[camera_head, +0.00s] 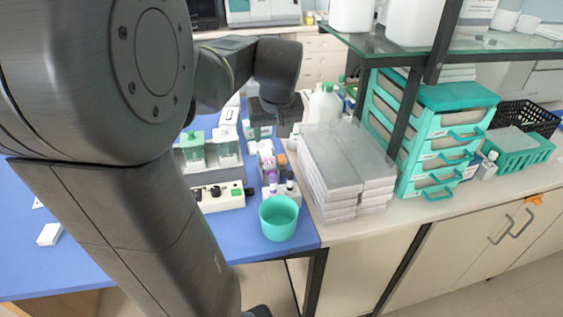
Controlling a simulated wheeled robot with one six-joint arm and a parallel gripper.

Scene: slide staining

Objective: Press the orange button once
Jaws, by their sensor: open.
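I cannot make out an orange button. A cream device (222,203) on the blue bench has dark knobs (205,192) and a green button (236,191) on its front panel. Its left part is hidden behind my arm. My gripper (279,122) is at the end of my dark arm, above and behind the device, to its right. It is small and dark here, open, and nothing shows between its fingers. A small orange-brown top (281,159) shows among the bottles below it, but I cannot tell what it is.
Stacked grey boxes (342,165), a teal drawer unit (440,140) and a glass shelf (440,50) fill the right. My arm covers much of the left.

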